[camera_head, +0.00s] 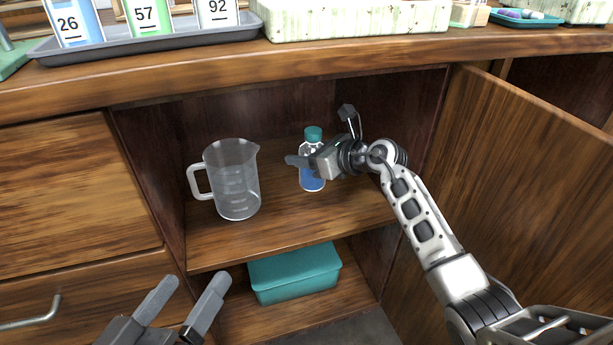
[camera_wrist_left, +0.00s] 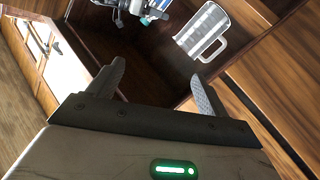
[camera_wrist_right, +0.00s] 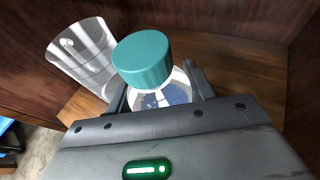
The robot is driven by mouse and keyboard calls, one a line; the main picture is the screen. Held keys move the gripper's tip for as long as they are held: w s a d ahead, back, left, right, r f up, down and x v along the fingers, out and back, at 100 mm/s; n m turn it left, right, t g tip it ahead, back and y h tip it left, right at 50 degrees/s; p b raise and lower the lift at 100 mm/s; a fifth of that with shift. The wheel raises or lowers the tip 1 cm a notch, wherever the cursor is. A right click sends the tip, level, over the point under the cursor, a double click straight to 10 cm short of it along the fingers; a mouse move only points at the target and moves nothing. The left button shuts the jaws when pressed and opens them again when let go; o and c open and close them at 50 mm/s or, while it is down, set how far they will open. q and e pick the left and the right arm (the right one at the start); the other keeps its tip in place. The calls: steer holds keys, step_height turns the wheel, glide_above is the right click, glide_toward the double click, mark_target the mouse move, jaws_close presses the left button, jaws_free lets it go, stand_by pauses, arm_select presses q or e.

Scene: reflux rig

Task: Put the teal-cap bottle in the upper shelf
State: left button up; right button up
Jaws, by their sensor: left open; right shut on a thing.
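The teal-cap bottle (camera_head: 313,181) is upright over the upper shelf (camera_head: 270,228) inside the open cabinet, with blue contents and a teal cap. My right gripper (camera_head: 306,163) is shut around its body; the bottle (camera_wrist_right: 143,62) also shows between the fingers in the right wrist view. Its base appears at the shelf surface, but I cannot tell whether it touches. My left gripper (camera_head: 190,297) is open and empty, low in front of the cabinet; in the left wrist view its fingers (camera_wrist_left: 155,85) are spread apart.
A clear beaker (camera_head: 236,180) stands on the upper shelf left of the bottle. A teal box (camera_head: 294,273) sits on the lower shelf. The open door (camera_head: 530,190) is at the right, beside my right arm. The countertop (camera_head: 200,62) overhangs the opening.

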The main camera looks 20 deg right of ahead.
step_height(320, 180, down, 4)
steer(key=shift+f+b, duration=0.1)
steer(key=shift+b, duration=0.9)
arm_select(q)
steer(key=r, duration=0.1)
steer(key=w+r+m+t, duration=0.1)
steer(key=r+t, duration=0.1)
steer(key=shift+w+a+r+m+h, duration=0.1)
steer(key=shift+w+a+m+h, duration=0.2)
steer(key=shift+w+m, duration=0.1)
arm_select(e)
steer(key=shift+f, duration=0.15)
steer(key=o, duration=1.3)
steer(key=shift+c, duration=0.2)
arm_select(q)
steer(key=shift+r+t, duration=0.15)
steer(key=shift+t, duration=0.15)
